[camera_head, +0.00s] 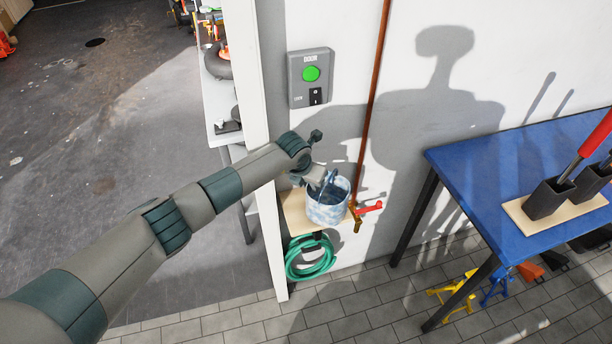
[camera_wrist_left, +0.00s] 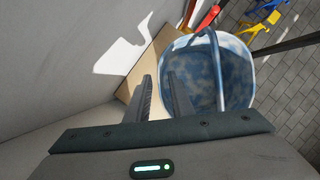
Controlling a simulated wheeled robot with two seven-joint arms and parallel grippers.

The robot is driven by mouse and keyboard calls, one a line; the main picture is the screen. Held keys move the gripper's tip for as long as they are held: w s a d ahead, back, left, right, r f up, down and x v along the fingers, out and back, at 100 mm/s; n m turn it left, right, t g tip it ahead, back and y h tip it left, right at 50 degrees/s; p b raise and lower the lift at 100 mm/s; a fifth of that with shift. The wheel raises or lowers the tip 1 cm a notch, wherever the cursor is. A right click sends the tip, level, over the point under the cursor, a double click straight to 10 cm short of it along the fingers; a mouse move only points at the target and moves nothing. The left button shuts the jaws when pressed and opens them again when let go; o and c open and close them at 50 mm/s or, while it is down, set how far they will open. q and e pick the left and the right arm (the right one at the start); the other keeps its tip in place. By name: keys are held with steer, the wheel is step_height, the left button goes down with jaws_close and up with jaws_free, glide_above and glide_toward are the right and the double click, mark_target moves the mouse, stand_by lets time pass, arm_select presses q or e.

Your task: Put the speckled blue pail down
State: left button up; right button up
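The speckled blue pail (camera_head: 327,207) is white and blue, upright, at a small wooden shelf (camera_head: 295,212) on the wall. It overlaps the shelf's right part; its base contact is hidden. In the left wrist view the pail (camera_wrist_left: 236,80) is right of my fingers, its blue-grey handle (camera_wrist_left: 219,75) arched over the opening. My left gripper (camera_head: 324,184) is at the pail's upper left rim. In the left wrist view my left gripper (camera_wrist_left: 162,98) has its fingers apart, with the shelf showing between them and no handle seen there. My right gripper is not in view.
A red-handled tap (camera_head: 370,207) is right of the pail. A green hose (camera_head: 311,258) hangs below the shelf. A door-button box (camera_head: 311,77) is on the wall above. A blue table (camera_head: 480,165) stands at the right, with open tiled floor between.

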arm_select(q)
steer(key=b+v, duration=0.3)
steer(key=v, duration=0.7)
steer(key=shift+r, duration=0.15)
steer(key=shift+v, duration=0.85)
stand_by(1.1)
